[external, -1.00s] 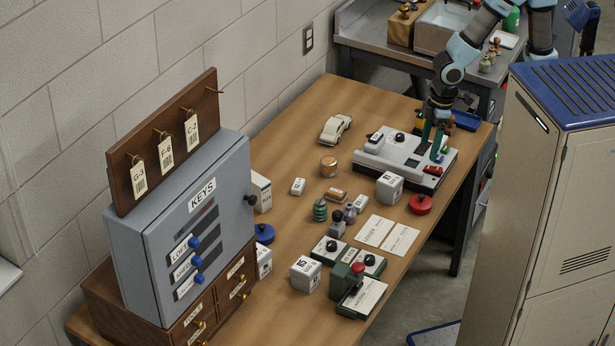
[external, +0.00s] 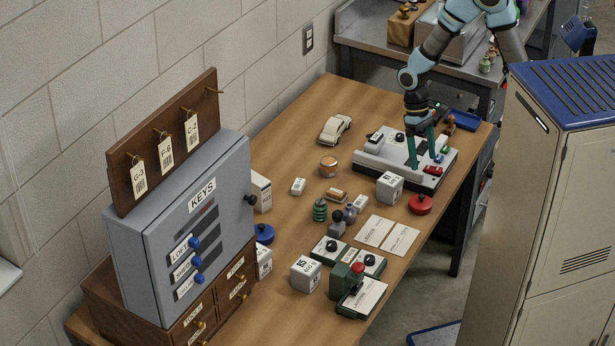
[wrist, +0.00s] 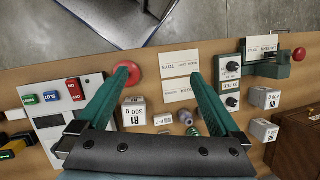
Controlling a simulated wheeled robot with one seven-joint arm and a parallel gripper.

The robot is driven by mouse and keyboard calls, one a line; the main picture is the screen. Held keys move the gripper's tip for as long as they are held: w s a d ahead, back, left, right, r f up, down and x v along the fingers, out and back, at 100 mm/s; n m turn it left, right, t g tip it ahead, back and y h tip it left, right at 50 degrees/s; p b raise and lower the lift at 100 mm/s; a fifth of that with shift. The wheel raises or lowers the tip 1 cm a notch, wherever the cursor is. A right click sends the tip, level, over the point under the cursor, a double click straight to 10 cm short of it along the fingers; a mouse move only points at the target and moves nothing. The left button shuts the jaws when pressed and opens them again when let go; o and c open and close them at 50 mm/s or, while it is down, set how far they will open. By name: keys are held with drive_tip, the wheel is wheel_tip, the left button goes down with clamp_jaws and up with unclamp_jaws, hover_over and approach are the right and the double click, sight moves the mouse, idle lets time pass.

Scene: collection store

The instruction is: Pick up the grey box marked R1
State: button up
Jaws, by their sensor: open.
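The grey box marked R1 (wrist: 132,113) shows in the wrist view with its label and "300 g" readable, between my two fingers and closer to the left one. In the external view the box (external: 389,187) stands upright on the wooden table, in front of the grey device. My gripper (external: 422,152) is open and empty, with green fingers pointing down over the grey device, behind the box and apart from it. The gripper also shows in the wrist view (wrist: 162,76).
The grey device (external: 368,159) with coloured buttons stands behind R1. A red round knob (external: 421,204) is close on its right. Similar boxes marked R5 (wrist: 263,97) and R6 (wrist: 265,130) stand farther away. Cards (external: 400,240) lie nearby. A tall locker (external: 560,180) stands at the right.

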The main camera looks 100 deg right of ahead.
drive_tip(key=s+d+f+m+t+y+b, duration=0.2)
drive_tip(key=d+f+m+t+y+b, duration=0.3)
drive_tip(key=d+f+m, duration=0.4)
drive_tip(key=m+t+b, duration=0.5)
drive_tip(key=m+t, duration=0.1)
drive_tip(key=m, duration=0.2)
approach(392, 177)
drive_tip(key=shift+t+h, duration=0.3)
drive_tip(key=w+a+f, duration=0.1)
drive_tip(key=w+a+p, duration=0.1)
drive_tip(key=a, duration=0.1)
drive_tip(key=shift+w+f, duration=0.2)
drive_tip(key=shift+f, duration=0.15)
drive_tip(key=shift+p+x, duration=1)
drive_tip(key=shift+x, duration=1.75)
drive_tip(key=shift+d, duration=0.1)
drive_tip(key=shift+c, duration=0.2)
drive_tip(key=shift+r, duration=0.1)
drive_tip(key=c, duration=1.5)
clamp_jaws()
drive_tip(key=shift+r, duration=0.1)
